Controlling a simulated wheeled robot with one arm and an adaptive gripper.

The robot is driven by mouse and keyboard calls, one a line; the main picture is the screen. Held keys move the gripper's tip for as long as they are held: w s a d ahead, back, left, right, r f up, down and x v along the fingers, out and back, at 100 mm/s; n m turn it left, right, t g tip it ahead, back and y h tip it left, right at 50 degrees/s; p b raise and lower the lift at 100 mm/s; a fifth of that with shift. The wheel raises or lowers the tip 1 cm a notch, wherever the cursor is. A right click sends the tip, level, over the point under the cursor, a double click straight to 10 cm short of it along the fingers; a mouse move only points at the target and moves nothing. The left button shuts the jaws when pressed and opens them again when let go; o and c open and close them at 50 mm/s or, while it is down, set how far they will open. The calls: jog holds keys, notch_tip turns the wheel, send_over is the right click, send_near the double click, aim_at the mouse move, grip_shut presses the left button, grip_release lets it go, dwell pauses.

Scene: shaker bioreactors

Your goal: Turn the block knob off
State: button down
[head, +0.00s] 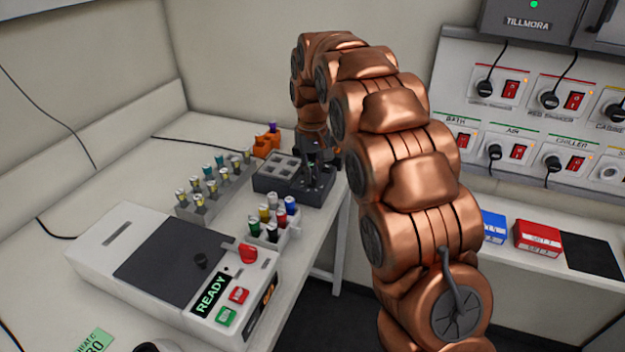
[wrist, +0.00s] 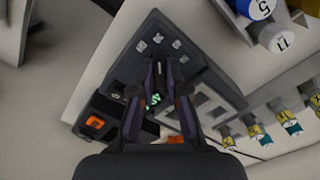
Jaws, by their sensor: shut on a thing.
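The dark grey heating block (head: 268,183) with square wells stands at the far right corner of the left bench. It fills the middle of the wrist view (wrist: 215,82). My gripper (head: 314,165) reaches down onto the block's right-hand control part. In the wrist view my gripper (wrist: 161,70) has its two fingers close together over the panel, shut on the block knob. The knob is dark and mostly hidden between the fingertips. A green lit display (wrist: 152,101) shows partly between the fingers; its reading cannot be made out.
Racks of capped vials (head: 215,185) and coloured-cap tubes (head: 272,225) stand near the block. An orange rack (head: 266,143) is behind it. A white machine reading READY (head: 150,265) is in front. Red wall switches (head: 511,89) are at right. My arm covers the middle.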

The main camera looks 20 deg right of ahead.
jog(key=n+b, duration=0.2)
jog(key=n, duration=0.2)
jog(key=shift+n, duration=0.3)
jog(key=n+b, duration=0.1)
jog(key=n, duration=0.3)
jog(key=shift+n, duration=0.4)
jog(key=c, duration=1.2)
grip_release()
jog(key=shift+r, duration=0.1)
jog(key=shift+r, duration=3.65)
